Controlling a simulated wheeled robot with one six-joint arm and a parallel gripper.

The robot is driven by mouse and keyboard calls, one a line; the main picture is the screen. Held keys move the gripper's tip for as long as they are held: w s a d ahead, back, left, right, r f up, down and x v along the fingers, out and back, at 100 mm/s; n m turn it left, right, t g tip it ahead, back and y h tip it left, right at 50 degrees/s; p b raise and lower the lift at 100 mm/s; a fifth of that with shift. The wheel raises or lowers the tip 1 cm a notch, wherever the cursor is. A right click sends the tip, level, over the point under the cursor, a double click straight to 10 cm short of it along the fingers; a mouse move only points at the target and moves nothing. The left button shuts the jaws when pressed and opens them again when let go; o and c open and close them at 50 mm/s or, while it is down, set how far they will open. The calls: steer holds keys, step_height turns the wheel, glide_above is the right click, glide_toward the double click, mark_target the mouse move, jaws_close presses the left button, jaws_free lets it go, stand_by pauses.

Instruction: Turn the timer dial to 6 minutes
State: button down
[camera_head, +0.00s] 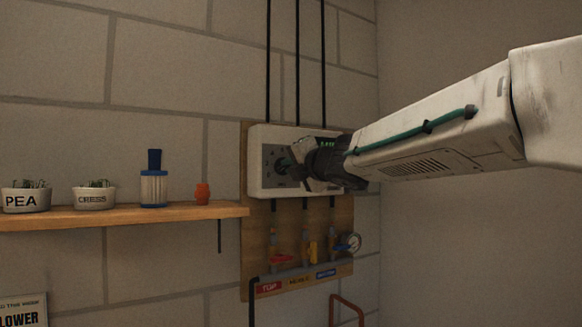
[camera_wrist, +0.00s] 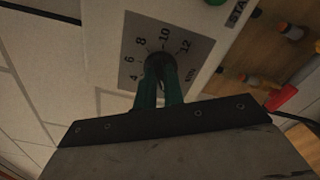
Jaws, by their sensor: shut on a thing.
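The timer dial (camera_wrist: 160,62) is a dark knob on a grey scale plate (camera_wrist: 188,48) marked 4, 6, 8, 10, 12 in the wrist view. My gripper (camera_wrist: 160,80) has its two green fingers shut on the dial, one on each side. The fingers hide much of the dial, and I cannot tell which number its pointer faces. In the head view the white timer box (camera_head: 258,182) hangs on the wall board, and my gripper (camera_head: 290,165) reaches the dial from the right. A small green display shows on the box, partly behind my wrist.
A green button (camera_wrist: 215,2) sits beside the scale plate. A wooden shelf (camera_head: 120,215) at left holds labelled pots, a blue-and-white container and an orange item.

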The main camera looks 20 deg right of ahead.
steer(key=shift+m, duration=0.3)
steer(key=shift+a+f+m, duration=0.1)
steer(key=shift+f+m, duration=0.05)
steer(key=shift+m, duration=5.65)
steer(key=shift+f+m, duration=0.15)
steer(key=shift+m, duration=5.65)
steer(key=c, duration=1.5)
jaws_free()
steer(key=shift+r, duration=0.1)
steer(key=shift+s, duration=0.15)
